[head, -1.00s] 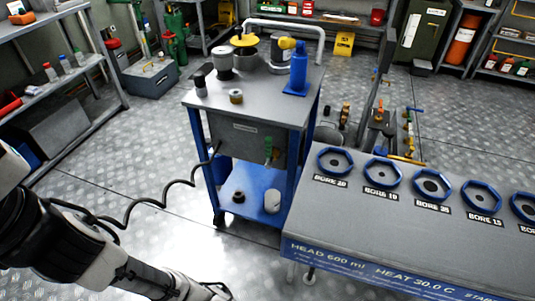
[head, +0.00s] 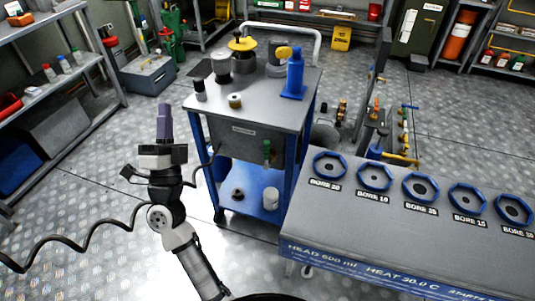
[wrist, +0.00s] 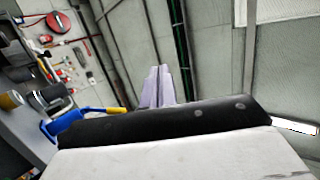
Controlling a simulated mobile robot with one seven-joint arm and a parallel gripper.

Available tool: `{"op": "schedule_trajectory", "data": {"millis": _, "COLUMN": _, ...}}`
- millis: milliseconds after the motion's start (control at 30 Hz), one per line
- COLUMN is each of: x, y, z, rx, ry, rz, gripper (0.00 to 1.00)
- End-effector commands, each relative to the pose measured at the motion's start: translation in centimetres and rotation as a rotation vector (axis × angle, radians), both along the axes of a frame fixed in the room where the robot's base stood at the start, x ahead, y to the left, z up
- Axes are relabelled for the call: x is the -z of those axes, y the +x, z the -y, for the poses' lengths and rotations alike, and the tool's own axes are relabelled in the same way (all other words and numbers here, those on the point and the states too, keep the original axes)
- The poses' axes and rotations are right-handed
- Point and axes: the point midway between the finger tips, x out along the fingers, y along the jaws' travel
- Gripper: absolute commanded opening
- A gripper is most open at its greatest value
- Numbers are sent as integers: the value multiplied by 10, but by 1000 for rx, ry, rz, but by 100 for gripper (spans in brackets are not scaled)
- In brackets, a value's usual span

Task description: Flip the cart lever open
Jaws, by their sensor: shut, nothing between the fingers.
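The blue and grey cart (head: 245,140) stands at the centre of the head view. On its top right stands a blue upright fitting (head: 294,78) with a yellow lever (head: 283,52) pointing left; the wrist view shows the blue fitting (wrist: 62,122) and yellow lever (wrist: 100,110) at lower left. I cannot tell for sure which is the cart lever. My gripper (head: 164,108) is left of the cart, fingers pointing up, shut, empty and apart from it. Its fingers also show in the wrist view (wrist: 157,88).
Bottles and jars crowd the cart top, including a yellow-capped one (head: 242,43). A grey bench (head: 400,235) with blue octagonal rings lies at right. A shelf rack (head: 55,75) stands at left. The floor (head: 100,200) between rack and cart is open, crossed by a black cable.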

Motion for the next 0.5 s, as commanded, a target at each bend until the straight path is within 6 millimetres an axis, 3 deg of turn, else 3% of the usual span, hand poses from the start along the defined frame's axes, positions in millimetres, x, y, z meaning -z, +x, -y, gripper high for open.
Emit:
{"op": "schedule_trajectory", "data": {"millis": 33, "x": 47, "y": 27, "z": 29, "rx": 38, "ry": 50, "rz": -144, "gripper": 0}}
{"op": "schedule_trajectory", "data": {"millis": 100, "x": 113, "y": 50, "z": 70, "rx": 96, "ry": 135, "rz": -314, "gripper": 0}}
{"op": "schedule_trajectory", "data": {"millis": 200, "x": 194, "y": 60, "z": 124, "rx": 189, "ry": 237, "rz": -507, "gripper": 0}}
{"op": "schedule_trajectory", "data": {"millis": 333, "x": 266, "y": 53, "z": 173, "rx": 285, "ry": 330, "rz": -672, "gripper": 0}}
{"op": "schedule_trajectory", "data": {"millis": 400, "x": 289, "y": 48, "z": 188, "rx": 319, "ry": 360, "rz": -721, "gripper": 0}}
{"op": "schedule_trajectory", "data": {"millis": 500, "x": 305, "y": 43, "z": 200, "rx": 344, "ry": 384, "rz": -757, "gripper": 0}}
